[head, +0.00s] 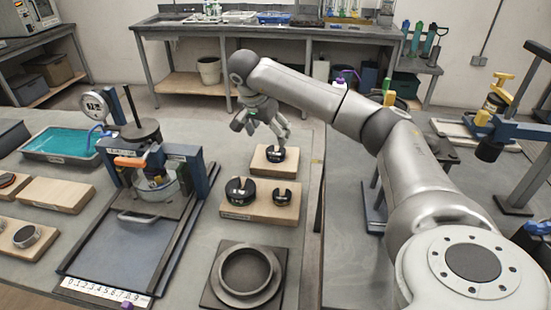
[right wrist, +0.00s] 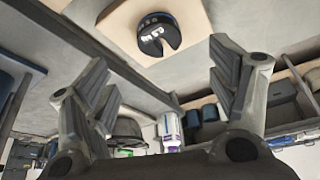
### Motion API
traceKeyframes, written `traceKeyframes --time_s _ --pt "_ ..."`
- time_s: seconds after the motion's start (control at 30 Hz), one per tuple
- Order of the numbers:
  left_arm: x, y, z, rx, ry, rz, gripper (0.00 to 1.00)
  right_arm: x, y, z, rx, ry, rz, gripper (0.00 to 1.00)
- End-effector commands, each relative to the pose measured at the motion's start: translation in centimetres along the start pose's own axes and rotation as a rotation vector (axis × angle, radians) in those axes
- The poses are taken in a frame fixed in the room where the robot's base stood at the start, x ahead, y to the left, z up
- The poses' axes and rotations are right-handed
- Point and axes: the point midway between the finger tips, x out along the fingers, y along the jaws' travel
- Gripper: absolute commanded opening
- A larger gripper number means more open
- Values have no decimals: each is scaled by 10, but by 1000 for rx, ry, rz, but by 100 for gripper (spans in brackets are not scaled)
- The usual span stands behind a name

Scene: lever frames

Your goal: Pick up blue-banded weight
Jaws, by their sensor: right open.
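The blue-banded weight (head: 276,153) is a dark slotted disc lying on a small wooden board (head: 263,166), below my right gripper. In the right wrist view the weight (right wrist: 152,43) shows white markings, a blue edge band and an open slot, on its pale board (right wrist: 192,22). My right gripper (head: 264,128) is open and empty, just above and behind the weight in the head view. In the right wrist view its two fingers (right wrist: 160,82) are spread wide, apart from the weight. My left gripper is out of view.
A second wooden board (head: 255,213) in front holds a larger black weight (head: 240,190) and a smaller one (head: 283,193). A grey ring fixture (head: 245,274) stands nearer.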

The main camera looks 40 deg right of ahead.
Motion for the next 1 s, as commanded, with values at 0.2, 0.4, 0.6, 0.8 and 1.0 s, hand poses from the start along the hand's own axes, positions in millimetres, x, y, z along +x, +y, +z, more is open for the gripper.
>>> traceKeyframes --time_s 0.2,0.4,0.6,0.8,1.0 --pt "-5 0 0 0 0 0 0 31 1 0 1 -1 3 79" --pt "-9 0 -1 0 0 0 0 46 1 1 0 -1 3 79" --pt "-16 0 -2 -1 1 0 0 77 2 2 0 -2 4 79" --pt "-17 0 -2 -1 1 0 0 89 1 2 0 0 0 79" --pt "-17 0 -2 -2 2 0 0 89 1 2 0 -1 -1 74"
